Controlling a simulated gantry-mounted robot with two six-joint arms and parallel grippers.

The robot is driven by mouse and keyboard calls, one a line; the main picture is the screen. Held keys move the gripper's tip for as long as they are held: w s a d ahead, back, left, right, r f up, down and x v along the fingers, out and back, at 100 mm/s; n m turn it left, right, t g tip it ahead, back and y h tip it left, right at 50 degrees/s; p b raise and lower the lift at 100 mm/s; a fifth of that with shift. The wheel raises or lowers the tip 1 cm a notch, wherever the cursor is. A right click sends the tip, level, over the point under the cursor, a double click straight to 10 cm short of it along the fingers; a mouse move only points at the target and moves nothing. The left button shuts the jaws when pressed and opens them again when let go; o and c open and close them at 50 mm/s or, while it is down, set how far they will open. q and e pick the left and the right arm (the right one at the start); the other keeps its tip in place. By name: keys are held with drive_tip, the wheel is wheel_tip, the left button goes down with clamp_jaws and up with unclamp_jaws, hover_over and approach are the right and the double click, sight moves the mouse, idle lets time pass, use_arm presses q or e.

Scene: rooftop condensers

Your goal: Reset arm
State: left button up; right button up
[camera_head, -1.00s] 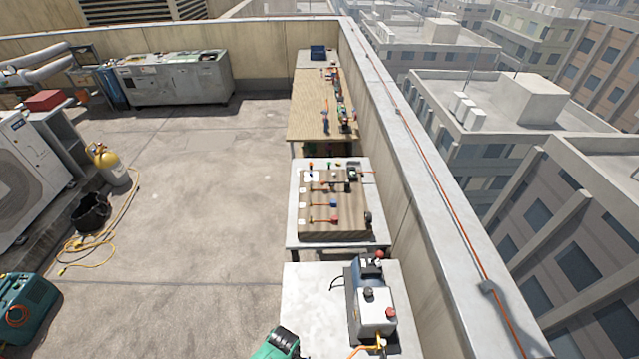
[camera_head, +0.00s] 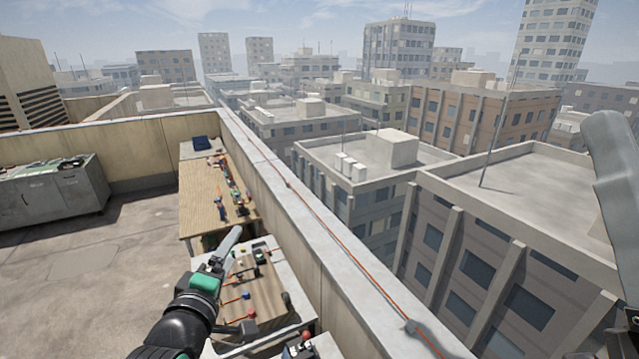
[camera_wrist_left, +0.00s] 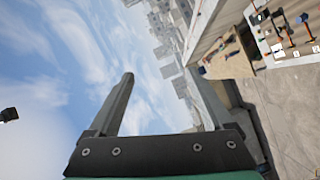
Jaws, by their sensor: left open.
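My left gripper (camera_head: 232,240) reaches in from the bottom left of the head view, with a green and black body and grey fingers. It appears in front of the workbench with the wooden board (camera_head: 262,296), and I see nothing held. In the left wrist view its jaws (camera_wrist_left: 163,80) are open and empty, against sky and distant buildings. A large grey piece (camera_head: 612,165) at the right edge of the head view looks like part of my right gripper, close to the camera; its jaw state is not clear.
A wooden table (camera_head: 205,200) with tools stands beyond the board's bench, along the parapet (camera_head: 300,205). A grey metal cabinet (camera_head: 50,200) is at left. Open floor (camera_head: 110,265) lies between.

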use_arm(q)
drive_tip(key=s+r+m+t, duration=0.2)
drive_tip(key=s+r, duration=0.1)
drive_tip(key=r, duration=0.4)
drive_tip(key=s+r+m+t, duration=0.15)
drive_tip(key=s+r, duration=0.25)
drive_tip(key=r, duration=0.4)
drive_tip(key=s+r+m+t, duration=0.3)
drive_tip(key=s+r+m, duration=0.2)
drive_tip(key=s, duration=0.3)
drive_tip(key=s+a+r+m+t+h, duration=0.1)
drive_tip(key=s+r+m+t, duration=0.3)
drive_tip(key=s+r+m, duration=0.2)
drive_tip(key=shift+s+r, duration=1.2)
drive_tip(key=shift+s, duration=0.55)
